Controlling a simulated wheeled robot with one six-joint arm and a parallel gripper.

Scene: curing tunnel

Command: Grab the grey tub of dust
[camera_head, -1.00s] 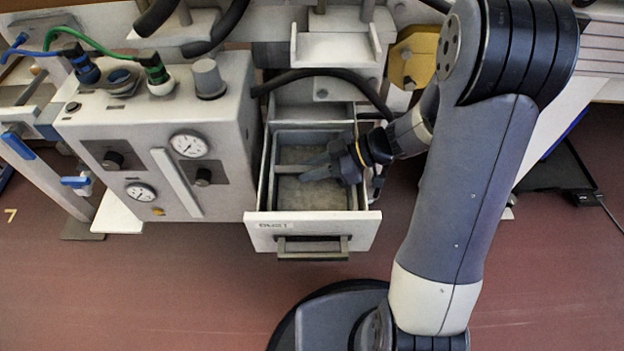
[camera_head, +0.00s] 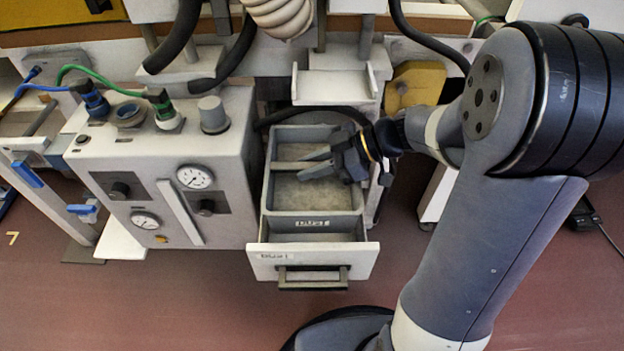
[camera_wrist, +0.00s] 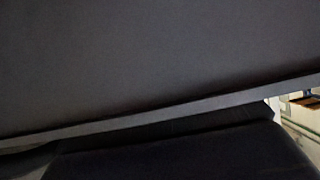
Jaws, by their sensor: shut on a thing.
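The grey tub of dust (camera_head: 338,223) has a small DUST label on its front wall and grey dust inside. It is raised above the open drawer (camera_head: 362,262), whose inside shows in front of the tub. My gripper (camera_head: 312,165) reaches in from the right over the tub's opening. It is shut on the tub, at what looks like the bar across its top; the exact contact is hard to see. In the wrist view a plain dark grey surface and a pale edge fill most of the picture, too close to identify.
A grey control box (camera_head: 185,222) with gauges and hose fittings stands close on the left. A white bracket (camera_head: 335,86) and black hoses are just behind the tub. A yellow part (camera_head: 412,82) is at the back right. The reddish floor in front is clear.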

